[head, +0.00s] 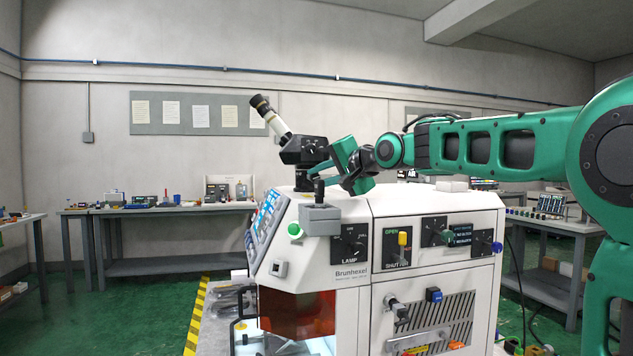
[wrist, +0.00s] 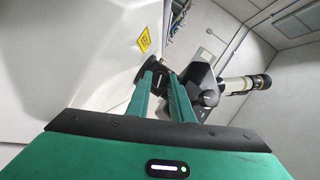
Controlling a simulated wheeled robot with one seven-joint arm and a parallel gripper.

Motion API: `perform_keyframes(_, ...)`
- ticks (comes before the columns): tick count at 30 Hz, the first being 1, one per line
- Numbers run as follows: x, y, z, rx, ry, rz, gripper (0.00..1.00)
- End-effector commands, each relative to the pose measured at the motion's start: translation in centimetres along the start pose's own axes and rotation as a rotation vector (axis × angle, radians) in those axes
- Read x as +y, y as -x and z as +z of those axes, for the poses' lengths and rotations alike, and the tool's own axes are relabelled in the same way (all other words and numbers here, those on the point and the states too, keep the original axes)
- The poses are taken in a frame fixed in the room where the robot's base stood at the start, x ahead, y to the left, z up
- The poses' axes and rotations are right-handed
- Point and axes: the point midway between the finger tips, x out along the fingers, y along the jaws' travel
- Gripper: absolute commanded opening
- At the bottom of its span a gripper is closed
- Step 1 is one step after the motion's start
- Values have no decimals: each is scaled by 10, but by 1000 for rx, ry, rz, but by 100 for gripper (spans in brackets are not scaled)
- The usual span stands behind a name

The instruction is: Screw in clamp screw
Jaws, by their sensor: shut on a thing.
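The microscope-like eyepiece unit, with a black head and white tube (head: 280,126), stands on top of the white machine (head: 340,262). My gripper (head: 316,170) reaches in from the right at the black post (head: 302,180) under the black head. In the wrist view, my gripper's two green fingers (wrist: 161,75) converge beside the black mount (wrist: 126,79), with the eyepiece tube (wrist: 245,84) to the right. My gripper is shut on a small dark piece, apparently the clamp screw, mostly hidden between the fingers. I cannot tell how deep it sits.
The machine front carries a grey box with a lever (head: 320,218), a lamp knob (head: 352,240) and a yellow shutter switch (head: 402,240). A yellow warning label (wrist: 144,40) is on the machine's white surface. Workbenches (head: 165,210) stand behind at the wall.

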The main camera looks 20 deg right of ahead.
Motion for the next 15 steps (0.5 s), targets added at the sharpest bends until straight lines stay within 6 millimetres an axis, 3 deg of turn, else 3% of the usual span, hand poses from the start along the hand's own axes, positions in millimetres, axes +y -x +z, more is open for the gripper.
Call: perform_keyframes(15,4,0,-2,-4,-100,-36,0)
